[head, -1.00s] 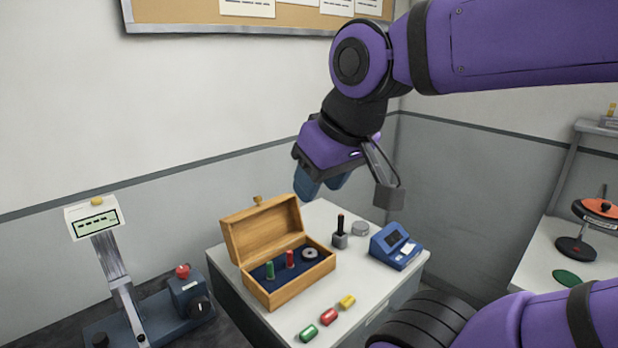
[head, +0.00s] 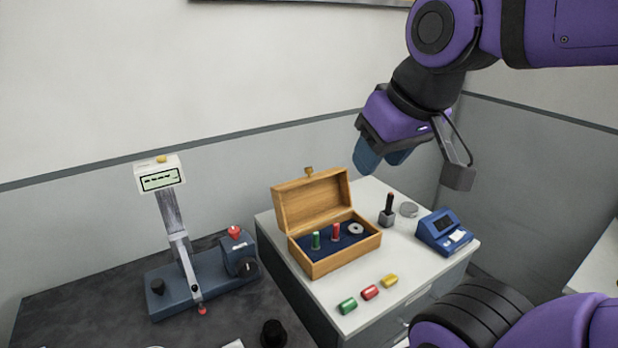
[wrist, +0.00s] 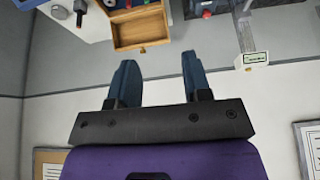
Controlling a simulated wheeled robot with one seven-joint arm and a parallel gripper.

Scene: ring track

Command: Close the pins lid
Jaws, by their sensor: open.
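The wooden pins box (head: 342,258) stands on the white cabinet top, and its lid (head: 312,202) is up, tilted back on the far side with a brass knob (head: 309,171) at its top edge. Inside, on dark blue lining, a green pin (head: 316,241) and a red pin (head: 336,232) stand beside a pale ring (head: 356,228). My gripper (head: 382,162) is open and empty, above and to the right of the lid, apart from it. In the wrist view the gripper fingers (wrist: 157,75) are spread, with the box's lid (wrist: 140,29) beyond them at the top.
Green, red and yellow caps (head: 370,292) lie on the cabinet top (head: 400,310) before the box. A dark-handled tool in a block (head: 388,212) and a blue device (head: 443,232) stand to its right. A blue gauge with display (head: 200,272) stands on the dark bench at left.

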